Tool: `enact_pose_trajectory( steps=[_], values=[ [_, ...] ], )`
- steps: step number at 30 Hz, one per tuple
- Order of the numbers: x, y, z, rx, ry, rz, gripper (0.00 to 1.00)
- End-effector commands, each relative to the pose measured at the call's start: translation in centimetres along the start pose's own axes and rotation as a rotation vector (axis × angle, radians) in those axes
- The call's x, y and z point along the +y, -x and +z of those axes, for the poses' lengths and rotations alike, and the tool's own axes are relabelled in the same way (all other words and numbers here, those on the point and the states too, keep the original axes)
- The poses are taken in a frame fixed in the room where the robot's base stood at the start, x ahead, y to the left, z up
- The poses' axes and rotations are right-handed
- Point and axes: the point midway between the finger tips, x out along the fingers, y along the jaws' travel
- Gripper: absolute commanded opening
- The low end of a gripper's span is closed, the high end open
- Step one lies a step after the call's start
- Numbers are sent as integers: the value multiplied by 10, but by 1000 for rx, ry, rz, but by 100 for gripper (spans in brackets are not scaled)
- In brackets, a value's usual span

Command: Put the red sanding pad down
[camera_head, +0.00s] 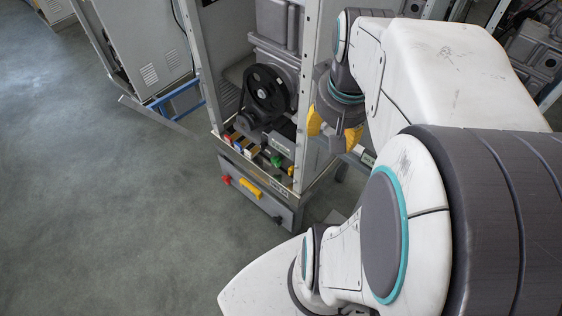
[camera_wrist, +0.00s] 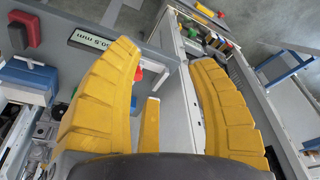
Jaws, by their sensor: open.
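My gripper (camera_head: 334,132) has yellow fingers spread apart beside the right side of the grey dispenser frame (camera_head: 215,110). In the wrist view my gripper (camera_wrist: 166,58) is open, and I see nothing held between its fingers. A red block (camera_wrist: 31,28) lies at the upper left of the wrist view, outside the left finger, beside a dark piece. It may be the red sanding pad; I cannot be sure. A smaller red patch (camera_wrist: 138,74) shows just past the left finger, partly hidden. In the head view the area below the gripper is mostly covered by my arm.
A label plate (camera_wrist: 90,42) and a blue box (camera_wrist: 30,80) are near the left finger. The frame holds a black pulley (camera_head: 267,92) and small coloured items on its lower shelf. Another cabinet (camera_head: 140,45) stands at left. Open grey floor (camera_head: 90,220) lies at lower left.

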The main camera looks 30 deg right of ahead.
Motion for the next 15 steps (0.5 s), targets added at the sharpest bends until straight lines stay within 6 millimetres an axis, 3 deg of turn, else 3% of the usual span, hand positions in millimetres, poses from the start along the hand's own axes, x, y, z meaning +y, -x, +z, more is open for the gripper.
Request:
enact_pose_trajectory(
  steps=[1,6,15],
  values=[
    [-20,2,8,14,76,-21,52],
    [-65,5,34,45,260,-78,52],
    [-99,8,70,75,450,-146,52]
  ],
)
